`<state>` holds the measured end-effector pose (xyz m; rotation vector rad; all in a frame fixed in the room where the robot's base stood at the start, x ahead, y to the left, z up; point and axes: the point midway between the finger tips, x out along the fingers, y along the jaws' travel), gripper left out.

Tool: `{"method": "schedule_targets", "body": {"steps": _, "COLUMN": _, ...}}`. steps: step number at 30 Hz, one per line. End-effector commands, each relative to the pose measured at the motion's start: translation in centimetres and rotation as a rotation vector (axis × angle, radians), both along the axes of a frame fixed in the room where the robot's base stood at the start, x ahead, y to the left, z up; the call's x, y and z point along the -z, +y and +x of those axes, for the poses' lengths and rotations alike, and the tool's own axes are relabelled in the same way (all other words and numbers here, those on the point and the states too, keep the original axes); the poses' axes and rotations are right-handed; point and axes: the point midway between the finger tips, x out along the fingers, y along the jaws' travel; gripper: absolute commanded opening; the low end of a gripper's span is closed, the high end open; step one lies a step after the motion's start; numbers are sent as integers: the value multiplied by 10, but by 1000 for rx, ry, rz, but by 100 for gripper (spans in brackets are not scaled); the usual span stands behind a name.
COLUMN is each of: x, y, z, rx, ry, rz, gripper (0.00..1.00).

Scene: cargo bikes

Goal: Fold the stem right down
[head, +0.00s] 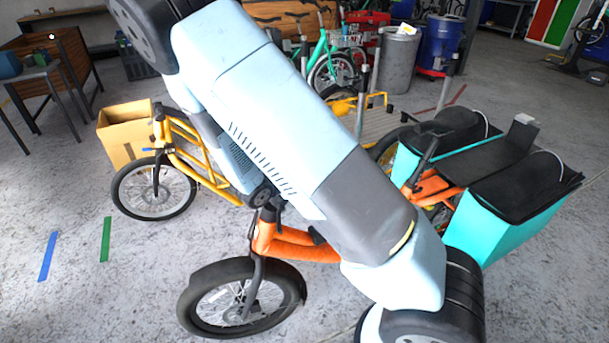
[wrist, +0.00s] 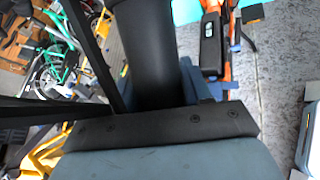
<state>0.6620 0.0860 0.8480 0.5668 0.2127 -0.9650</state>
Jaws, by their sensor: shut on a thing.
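The orange cargo bike (head: 296,246) stands across the middle of the head view, its black front wheel (head: 243,297) toward the front left. A dark fitting at the base of its stem (head: 266,194) shows above the orange head tube; my pale blue arm covers what lies above. In the wrist view, my gripper (wrist: 160,120) shows as a dark bolted plate at the bottom. A thick black column, seemingly the stem (wrist: 150,52), rises from just beyond the plate. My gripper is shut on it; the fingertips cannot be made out. Its exact fold angle is hidden.
A yellow cargo bike (head: 190,155) with a cardboard-coloured box (head: 125,133) stands behind at the left. Turquoise panniers (head: 510,222) flank the orange bike's rear. Open floor (head: 75,290) lies at the front left. A teal bike (head: 330,62) stands farther back.

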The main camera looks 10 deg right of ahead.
Motion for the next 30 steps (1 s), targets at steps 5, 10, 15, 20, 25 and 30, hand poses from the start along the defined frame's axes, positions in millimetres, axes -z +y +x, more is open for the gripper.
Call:
{"method": "schedule_targets", "body": {"steps": 5, "x": 2, "y": 4, "z": -1, "rx": -10, "ry": 2, "rz": 17, "gripper": 0}}
{"method": "schedule_targets", "body": {"steps": 10, "x": 2, "y": 3, "z": -1, "rx": -9, "ry": 3, "rz": 18, "gripper": 0}}
{"method": "schedule_targets", "body": {"steps": 15, "x": 3, "y": 3, "z": -2, "rx": -9, "ry": 5, "rz": 16, "gripper": 0}}
{"method": "schedule_targets", "body": {"steps": 20, "x": 2, "y": 4, "z": -2, "rx": -10, "ry": 4, "rz": 15, "gripper": 64}}
{"method": "schedule_targets", "body": {"steps": 25, "x": 2, "y": 4, "z": -1, "rx": -11, "ry": 3, "rz": 15, "gripper": 69}}
{"method": "schedule_targets", "body": {"steps": 30, "x": 1, "y": 5, "z": -1, "rx": -12, "ry": 2, "rz": 15, "gripper": 69}}
